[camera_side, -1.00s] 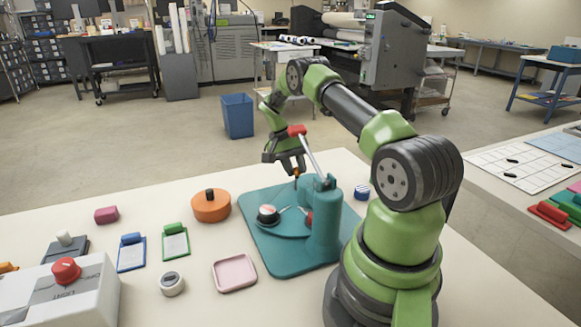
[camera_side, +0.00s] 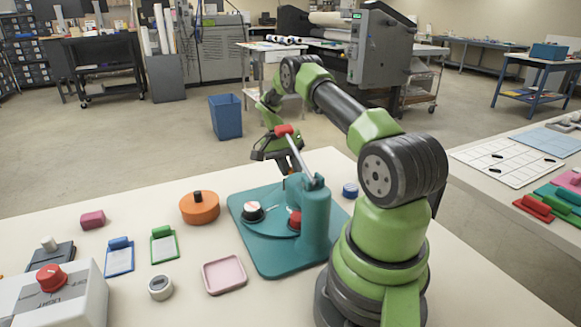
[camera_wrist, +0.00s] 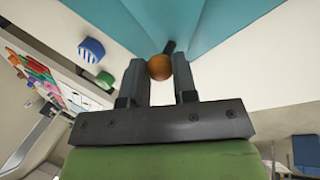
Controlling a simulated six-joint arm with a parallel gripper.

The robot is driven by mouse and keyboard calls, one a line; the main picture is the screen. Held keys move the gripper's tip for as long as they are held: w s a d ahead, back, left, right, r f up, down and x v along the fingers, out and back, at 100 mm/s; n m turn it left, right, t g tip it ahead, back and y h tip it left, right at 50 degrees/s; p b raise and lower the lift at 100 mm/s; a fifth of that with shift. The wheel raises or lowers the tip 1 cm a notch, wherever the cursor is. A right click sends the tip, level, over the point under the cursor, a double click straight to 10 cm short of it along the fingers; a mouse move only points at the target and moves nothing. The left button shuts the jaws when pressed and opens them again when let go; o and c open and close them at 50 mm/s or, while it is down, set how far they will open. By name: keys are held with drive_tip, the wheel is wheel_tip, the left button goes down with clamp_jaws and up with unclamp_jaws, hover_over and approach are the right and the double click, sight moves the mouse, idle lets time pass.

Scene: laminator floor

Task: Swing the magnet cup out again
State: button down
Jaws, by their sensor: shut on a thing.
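The teal press (camera_side: 316,225) stands on a teal base plate (camera_side: 280,264). I cannot tell which one is the magnet cup. My gripper (camera_side: 290,168) is behind the press, low over the base plate's far edge. In the wrist view my gripper (camera_wrist: 159,76) is shut on an orange ball knob (camera_wrist: 159,67) with a dark stem. That knob is hidden in the side view.
The press lever with its red grip (camera_side: 284,130) leans close in front of my gripper. A blue cylinder (camera_side: 350,190) stands right of the press. An orange round tin (camera_side: 199,208) and a pink tray (camera_side: 224,275) lie to the left.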

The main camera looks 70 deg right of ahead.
drive_tip(key=shift+s, duration=0.1)
drive_tip(key=c, duration=0.9)
unclamp_jaws()
drive_tip(key=v, duration=1)
